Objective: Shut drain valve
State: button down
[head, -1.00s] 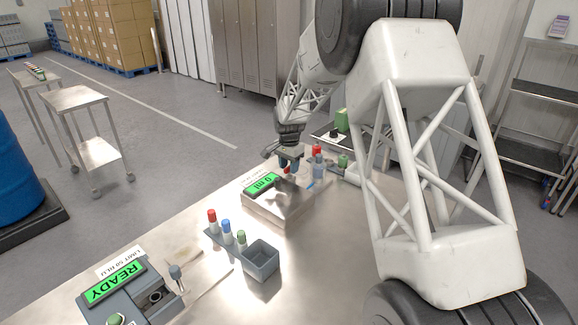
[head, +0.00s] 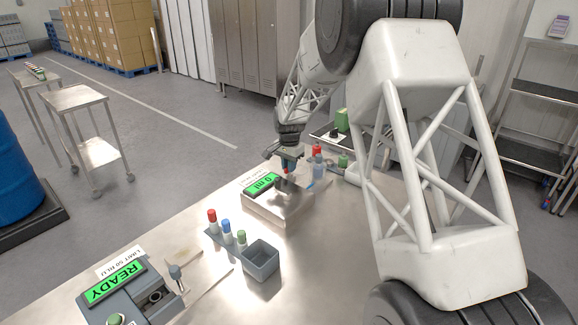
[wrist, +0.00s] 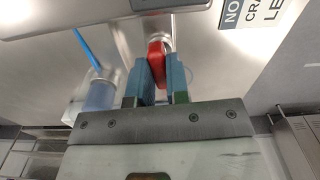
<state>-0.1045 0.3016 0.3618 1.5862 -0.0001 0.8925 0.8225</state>
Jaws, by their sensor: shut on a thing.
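My gripper (head: 289,163) is at the far end of the steel bench, beside a steel unit (head: 262,207) with a green display reading 0 ml. In the wrist view, the two blue fingers of my gripper (wrist: 158,80) are shut on a red valve handle (wrist: 156,58). The handle sits in front of a round metal fitting on the steel surface. Its lower part is hidden between the fingers. In the head view only a small bit of red shows at the fingertips.
A translucent blue cup (wrist: 100,94) with a blue stick stands close left of my fingers in the wrist view. A red-capped bottle (head: 317,151) is just right of my gripper. Nearer are a rack of capped tubes (head: 226,236), a grey bin (head: 261,261) and a READY device (head: 115,284).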

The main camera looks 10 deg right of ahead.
jog(key=n, duration=0.8)
jog(key=shift+n, duration=0.4)
jog(key=n, duration=0.4)
jog(key=shift+n, duration=2.2)
jog(key=c, duration=1.1)
grip_release()
jog(key=shift+r, duration=0.1)
jog(key=shift+r, duration=3.85)
